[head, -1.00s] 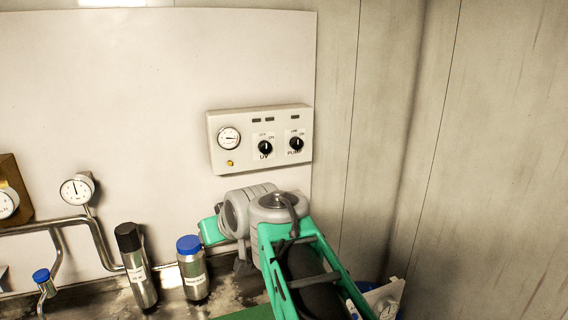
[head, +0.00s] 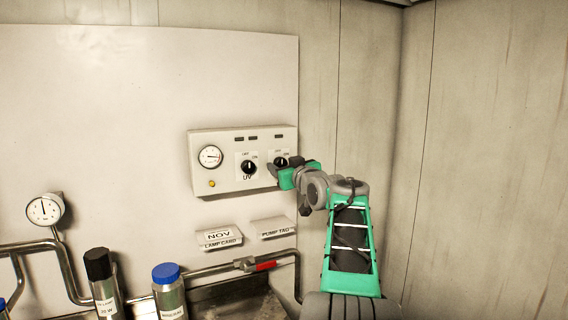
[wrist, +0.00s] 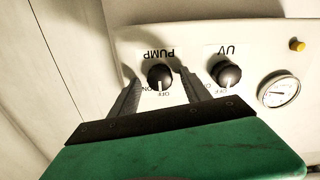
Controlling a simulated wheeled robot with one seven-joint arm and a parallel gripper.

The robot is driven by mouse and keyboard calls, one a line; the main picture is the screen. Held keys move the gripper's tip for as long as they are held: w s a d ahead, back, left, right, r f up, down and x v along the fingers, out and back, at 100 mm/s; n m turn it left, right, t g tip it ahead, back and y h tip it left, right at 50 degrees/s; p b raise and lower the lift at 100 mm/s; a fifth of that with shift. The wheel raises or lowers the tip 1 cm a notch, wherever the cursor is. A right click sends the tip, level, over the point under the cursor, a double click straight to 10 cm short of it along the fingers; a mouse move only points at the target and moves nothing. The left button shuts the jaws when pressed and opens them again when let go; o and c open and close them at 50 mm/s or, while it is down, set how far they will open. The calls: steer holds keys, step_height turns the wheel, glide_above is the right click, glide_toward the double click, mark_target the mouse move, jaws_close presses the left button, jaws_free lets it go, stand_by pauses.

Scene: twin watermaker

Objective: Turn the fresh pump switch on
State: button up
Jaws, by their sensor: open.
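The control box (head: 237,146) hangs on the white wall panel. Its right knob, the pump switch (head: 281,161), is partly hidden by my gripper (head: 280,174) in the head view. The wrist view, upside down, shows the black pump knob (wrist: 160,77) under the label PUMP, its white mark toward OFF. My gripper (wrist: 157,80) is open, with one finger on each side of that knob. I cannot tell whether the fingers touch it.
The UV knob (head: 249,167) sits just left of the pump switch, close to one finger. A gauge (head: 210,156) and yellow button (head: 212,184) are further left. Lamp card (head: 219,237) and pump tag (head: 273,228) holders, a red-handled valve (head: 264,265) and bottles (head: 168,294) are below.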

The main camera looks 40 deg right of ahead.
jaws_close()
stand_by(0.6)
